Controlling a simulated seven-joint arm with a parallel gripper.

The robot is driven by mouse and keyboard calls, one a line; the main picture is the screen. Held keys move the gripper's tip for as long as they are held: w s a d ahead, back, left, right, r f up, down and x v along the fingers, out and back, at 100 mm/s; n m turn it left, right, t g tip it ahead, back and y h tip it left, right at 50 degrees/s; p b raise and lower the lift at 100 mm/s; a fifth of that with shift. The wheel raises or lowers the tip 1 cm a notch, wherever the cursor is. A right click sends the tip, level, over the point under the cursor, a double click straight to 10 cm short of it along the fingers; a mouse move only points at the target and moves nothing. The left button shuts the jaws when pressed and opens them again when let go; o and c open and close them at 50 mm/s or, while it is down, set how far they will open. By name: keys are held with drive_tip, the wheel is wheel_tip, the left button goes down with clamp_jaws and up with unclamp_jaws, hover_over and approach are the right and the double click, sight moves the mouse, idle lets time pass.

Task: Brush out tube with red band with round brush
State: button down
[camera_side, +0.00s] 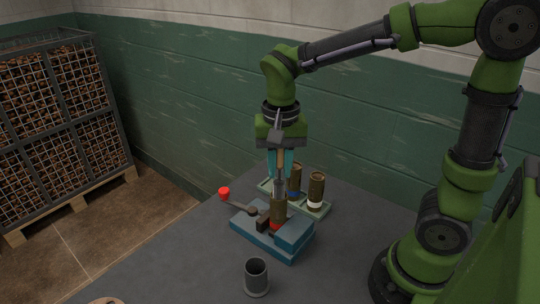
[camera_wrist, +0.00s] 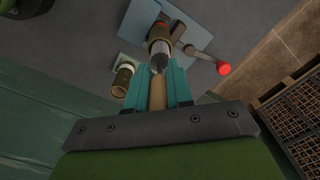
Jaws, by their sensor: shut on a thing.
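The brown tube with the red band (camera_side: 278,211) stands upright in the blue vise (camera_side: 262,239); the wrist view also shows the tube (camera_wrist: 159,46). My gripper (camera_side: 281,172) is above the tube, its teal fingers shut on the round brush (camera_side: 279,187). The brush points down, with its wooden handle (camera_wrist: 158,95) between the fingers. Its grey bristle end is at the tube's mouth, in line with it. How far the bristles reach inside is hidden.
A pale green rack (camera_side: 325,208) behind the vise holds a blue-band tube (camera_side: 295,178) and a white-band tube (camera_side: 317,188). The vise lever's red knob (camera_side: 224,193) sticks out left. A grey cup (camera_side: 256,278) stands in front.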

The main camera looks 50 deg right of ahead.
sight(279, 180)
drive_tip(key=shift+s+f, duration=0.1)
drive_tip(key=shift+f, duration=3.3)
drive_tip(key=shift+s+d+r, duration=0.1)
drive_tip(key=shift+s+r, duration=0.05)
drive_tip(key=shift+r, duration=2.6)
drive_tip(key=shift+w+f, duration=0.15)
drive_tip(key=shift+f, duration=0.6)
drive_tip(key=shift+w+f, duration=0.1)
drive_tip(key=shift+f, duration=0.65)
drive_tip(key=shift+r, duration=2.25)
